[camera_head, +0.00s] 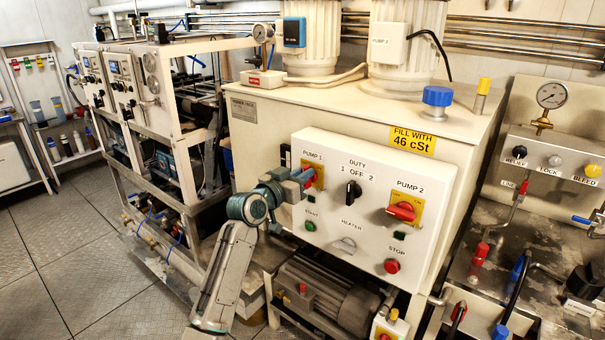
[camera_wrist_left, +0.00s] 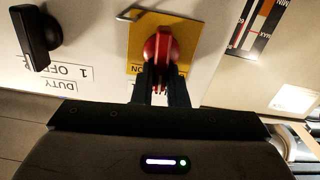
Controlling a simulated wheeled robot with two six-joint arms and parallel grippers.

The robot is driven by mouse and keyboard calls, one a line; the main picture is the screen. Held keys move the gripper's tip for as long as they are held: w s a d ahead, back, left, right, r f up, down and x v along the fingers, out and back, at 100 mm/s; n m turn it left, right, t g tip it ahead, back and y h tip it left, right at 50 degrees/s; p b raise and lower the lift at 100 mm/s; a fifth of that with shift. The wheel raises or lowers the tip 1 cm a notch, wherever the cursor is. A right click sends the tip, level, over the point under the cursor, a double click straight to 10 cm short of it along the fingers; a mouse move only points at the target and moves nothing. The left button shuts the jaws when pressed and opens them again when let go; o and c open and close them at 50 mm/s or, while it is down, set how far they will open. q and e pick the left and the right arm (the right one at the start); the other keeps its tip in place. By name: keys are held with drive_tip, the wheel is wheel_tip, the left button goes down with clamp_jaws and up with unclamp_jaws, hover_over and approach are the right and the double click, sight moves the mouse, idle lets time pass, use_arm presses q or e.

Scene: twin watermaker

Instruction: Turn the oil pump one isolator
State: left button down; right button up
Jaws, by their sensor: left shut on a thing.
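The pump 1 isolator (camera_head: 318,172) is on a yellow plate at the upper left of the white control panel, under the "PUMP 1" label. My left gripper (camera_head: 303,178) reaches it from the left and hides part of it. In the left wrist view, the isolator's red handle (camera_wrist_left: 161,47) stands in front of its yellow plate (camera_wrist_left: 181,20). The two dark fingers of my left gripper (camera_wrist_left: 160,82) are closed on the handle. The pump 2 isolator (camera_head: 404,211) has a red handle on a yellow plate further right. My right gripper is not in view.
A black duty selector (camera_head: 353,194) sits right of pump 1; it also shows in the left wrist view (camera_wrist_left: 38,38). Below are a green start button (camera_head: 310,226), grey heater knob (camera_head: 344,246) and red stop button (camera_head: 392,265). A motor (camera_head: 330,290) lies under the panel.

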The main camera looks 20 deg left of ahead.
use_arm(q)
drive_tip(key=n+p, duration=0.3)
drive_tip(key=n, duration=0.2)
drive_tip(key=a+f+n+p, duration=0.1)
drive_tip(key=n+p, duration=0.2)
drive_tip(key=n, duration=0.3)
drive_tip(key=n+p, duration=0.4)
drive_tip(key=n, duration=0.1)
drive_tip(key=shift+w+a+f+n, duration=0.25)
drive_tip(key=shift+f+n, duration=0.05)
drive_tip(key=shift+f, duration=0.1)
idle(0.3)
drive_tip(key=c, duration=1.4)
unclamp_jaws()
drive_tip(key=shift+c, duration=0.2)
drive_tip(key=b+v, duration=0.2)
drive_tip(key=v, duration=0.8)
drive_tip(key=shift+s, duration=0.35)
